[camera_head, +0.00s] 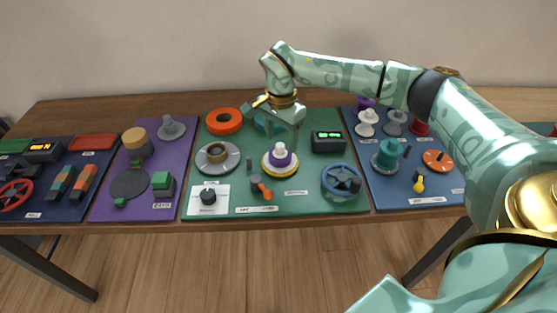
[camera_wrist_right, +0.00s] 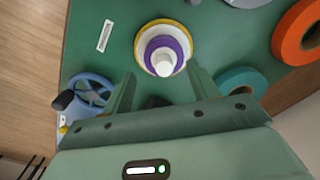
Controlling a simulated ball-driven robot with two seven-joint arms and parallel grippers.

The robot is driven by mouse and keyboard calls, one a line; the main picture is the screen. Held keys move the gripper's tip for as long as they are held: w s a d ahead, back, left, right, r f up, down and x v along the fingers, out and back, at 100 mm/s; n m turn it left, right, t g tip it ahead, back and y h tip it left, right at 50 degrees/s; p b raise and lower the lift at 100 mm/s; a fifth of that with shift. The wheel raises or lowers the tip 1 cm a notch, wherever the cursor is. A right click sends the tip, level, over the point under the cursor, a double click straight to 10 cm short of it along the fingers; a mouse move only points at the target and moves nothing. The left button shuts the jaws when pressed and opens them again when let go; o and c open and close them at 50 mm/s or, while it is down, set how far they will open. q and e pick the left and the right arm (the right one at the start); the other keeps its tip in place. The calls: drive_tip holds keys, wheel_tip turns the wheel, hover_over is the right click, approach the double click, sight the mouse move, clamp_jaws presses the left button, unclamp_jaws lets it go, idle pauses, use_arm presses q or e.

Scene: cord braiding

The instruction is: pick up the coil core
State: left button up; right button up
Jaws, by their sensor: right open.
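A stack with a white and yellow base, a purple ring and a white top (camera_head: 280,158) stands on the green mat; I take it as the coil core, but cannot be sure. In the right wrist view the stack (camera_wrist_right: 181,42) lies just beyond the fingertips, roughly centred between them. My right gripper (camera_wrist_right: 161,70) is open and empty, its fingers apart. In the head view the right gripper (camera_head: 272,118) hangs above the mat, just behind the stack. My left gripper is not in view.
A teal ring (camera_wrist_right: 243,80) lies close to the right finger in the wrist view, with an orange ring (camera_wrist_right: 293,38) beyond. A blue handwheel (camera_head: 342,180), a grey disc with a brown ring (camera_head: 217,157) and a black display box (camera_head: 328,142) surround the stack.

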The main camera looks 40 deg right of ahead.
sight(280, 145)
drive_tip(key=f, duration=0.2)
drive_tip(key=f+b, duration=0.1)
drive_tip(key=f, duration=0.1)
drive_tip(key=f+b, duration=0.1)
drive_tip(key=f, duration=0.1)
drive_tip(key=shift+w+d+f, duration=0.15)
drive_tip(key=shift+w+f, duration=0.05)
drive_tip(key=shift+w, duration=0.15)
drive_tip(key=shift+s+r, duration=0.1)
drive_tip(key=shift+r, duration=0.05)
drive_tip(key=shift+c, duration=0.3)
drive_tip(key=c, duration=0.9)
